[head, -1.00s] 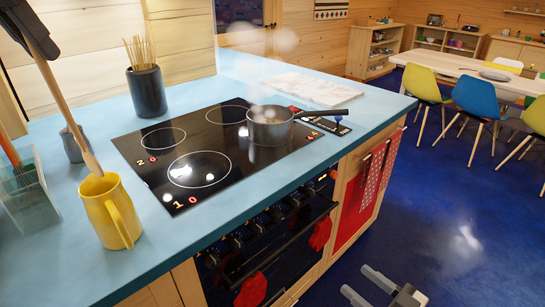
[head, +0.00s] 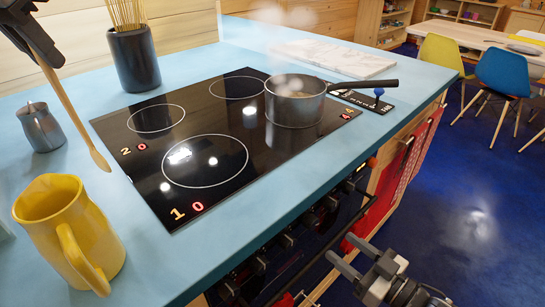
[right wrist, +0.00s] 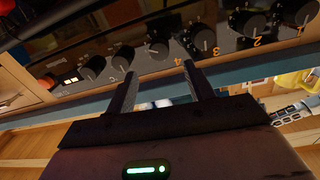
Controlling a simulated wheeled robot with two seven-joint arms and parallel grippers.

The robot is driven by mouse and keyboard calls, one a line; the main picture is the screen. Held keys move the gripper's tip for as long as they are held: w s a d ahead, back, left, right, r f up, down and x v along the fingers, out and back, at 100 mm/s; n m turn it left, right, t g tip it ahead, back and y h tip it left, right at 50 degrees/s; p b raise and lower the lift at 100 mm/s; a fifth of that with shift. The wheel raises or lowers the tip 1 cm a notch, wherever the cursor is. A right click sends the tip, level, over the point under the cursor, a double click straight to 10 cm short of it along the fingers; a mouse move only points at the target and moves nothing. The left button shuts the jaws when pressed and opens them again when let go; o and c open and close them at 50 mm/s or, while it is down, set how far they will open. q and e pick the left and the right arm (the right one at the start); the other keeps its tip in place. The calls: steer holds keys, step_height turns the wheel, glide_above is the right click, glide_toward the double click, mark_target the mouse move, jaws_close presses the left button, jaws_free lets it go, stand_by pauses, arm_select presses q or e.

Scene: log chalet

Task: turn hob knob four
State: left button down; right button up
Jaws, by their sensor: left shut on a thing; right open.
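The hob knobs sit in a row on the oven's front panel. In the right wrist view, knob four (right wrist: 157,42) is a black knob with an orange 4 near it. My right gripper (right wrist: 158,70) is open and empty, its fingers pointing at the panel around knob four's position; I cannot tell whether they touch it. In the head view the right gripper (head: 350,256) is low in front of the oven. My left gripper (head: 20,32) is shut on a wooden spoon (head: 75,108) that hangs over the counter.
The black hob (head: 215,165) shows zeros for zones 1 and 2. A yellow jug (head: 62,235), grey jug (head: 40,128) and dark utensil pot (head: 135,60) stand on the blue counter (head: 245,232). Red towels (head: 400,175) hang right of the oven.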

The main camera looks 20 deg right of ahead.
mark_target(315, 225)
steer(key=x, duration=0.8)
steer(key=shift+w+a+f, duration=0.1)
steer(key=shift+w, duration=0.1)
steer(key=c, duration=1)
